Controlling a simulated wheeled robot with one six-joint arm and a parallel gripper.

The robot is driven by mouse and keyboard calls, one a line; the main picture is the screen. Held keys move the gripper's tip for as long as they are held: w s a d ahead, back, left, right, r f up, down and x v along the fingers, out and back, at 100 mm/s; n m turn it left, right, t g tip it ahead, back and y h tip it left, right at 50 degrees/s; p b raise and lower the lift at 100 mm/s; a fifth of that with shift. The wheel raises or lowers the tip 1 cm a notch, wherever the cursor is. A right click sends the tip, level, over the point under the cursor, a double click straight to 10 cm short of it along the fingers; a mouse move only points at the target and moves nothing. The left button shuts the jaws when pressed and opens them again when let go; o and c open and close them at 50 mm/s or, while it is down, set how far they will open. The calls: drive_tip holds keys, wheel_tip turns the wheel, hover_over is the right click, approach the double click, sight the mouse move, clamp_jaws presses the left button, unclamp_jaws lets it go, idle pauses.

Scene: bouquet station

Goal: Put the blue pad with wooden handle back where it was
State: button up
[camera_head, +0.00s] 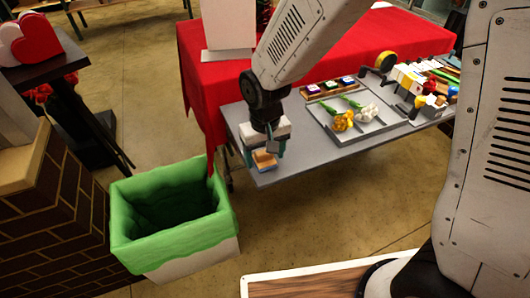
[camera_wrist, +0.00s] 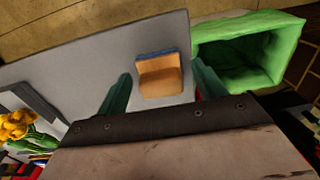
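The blue pad with wooden handle (camera_head: 264,161) is at the near left corner of the grey table (camera_head: 290,172). In the wrist view the pad (camera_wrist: 160,75) shows its tan wooden handle and a blue strip along its far edge. It appears to rest on the grey surface. My gripper (camera_head: 264,152) is right above or around the pad, pointing down. In the wrist view its two green fingers stand apart, one on each side of the pad, with gaps visible. The gripper is open and not closed on it.
A green-lined bin (camera_head: 170,205) stands on the floor just left of the table corner. A grey tray (camera_head: 355,135) with yellow and white flowers lies to the right, with small dark pots (camera_head: 328,88) behind it. A red cloth (camera_head: 205,95) covers the table behind.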

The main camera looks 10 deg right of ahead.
wheel_tip(320, 180, up, 12)
drive_tip(key=s+d+r+m, duration=0.1)
drive_tip(key=s+d+r, duration=0.25)
drive_tip(key=d, duration=0.25)
drive_tip(key=s+d+r, duration=0.3)
drive_tip(key=d+r, duration=0.1)
drive_tip(key=d, duration=0.2)
drive_tip(key=s+d+r+m, duration=0.1)
drive_tip(key=s+d, duration=0.3)
drive_tip(key=s, duration=0.2)
drive_tip(key=s+d+r+m+t, duration=0.1)
drive_tip(key=s+d, duration=0.3)
drive_tip(key=s, duration=0.3)
drive_tip(key=shift+d, duration=0.35)
